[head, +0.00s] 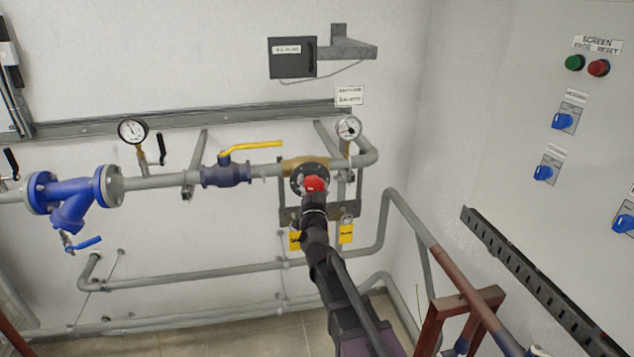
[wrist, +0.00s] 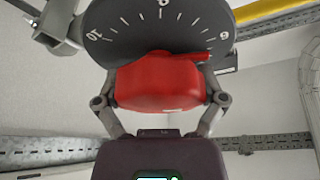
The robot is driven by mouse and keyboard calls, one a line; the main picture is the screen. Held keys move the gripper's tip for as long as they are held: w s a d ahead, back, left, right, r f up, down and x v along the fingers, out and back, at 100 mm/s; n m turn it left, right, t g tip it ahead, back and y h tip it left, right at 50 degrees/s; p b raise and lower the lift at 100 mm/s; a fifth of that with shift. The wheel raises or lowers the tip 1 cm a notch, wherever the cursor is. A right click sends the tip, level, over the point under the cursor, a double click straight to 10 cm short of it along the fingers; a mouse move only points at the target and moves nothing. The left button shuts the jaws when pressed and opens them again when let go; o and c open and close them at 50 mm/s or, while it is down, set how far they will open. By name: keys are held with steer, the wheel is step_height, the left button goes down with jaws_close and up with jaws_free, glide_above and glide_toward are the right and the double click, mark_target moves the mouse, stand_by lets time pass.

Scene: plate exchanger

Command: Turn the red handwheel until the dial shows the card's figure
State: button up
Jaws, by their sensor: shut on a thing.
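The red handwheel (head: 315,184) is a knob on the valve in the pipe at the centre of the head view. My gripper (head: 314,197) is shut on it from the front. In the wrist view the red handwheel (wrist: 160,80) sits between the two fingers of my gripper (wrist: 160,92). Behind it is a dark dial (wrist: 125,32) with white ticks and figures; part is hidden. A red pointer on the wheel reaches right, just below a figure that looks like 6. The white card (head: 349,95) is on the wall above right; its figure is too small to read.
A yellow lever valve (head: 227,172) and a pressure gauge (head: 133,131) are on the pipe to the left. Another gauge (head: 348,128) stands close at the upper right. Yellow padlock tags (head: 346,232) hang below. A panel with blue switches (head: 562,121) is at the right.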

stand_by(0.4)
steer(key=o, duration=0.8)
steer(key=shift+d, duration=0.1)
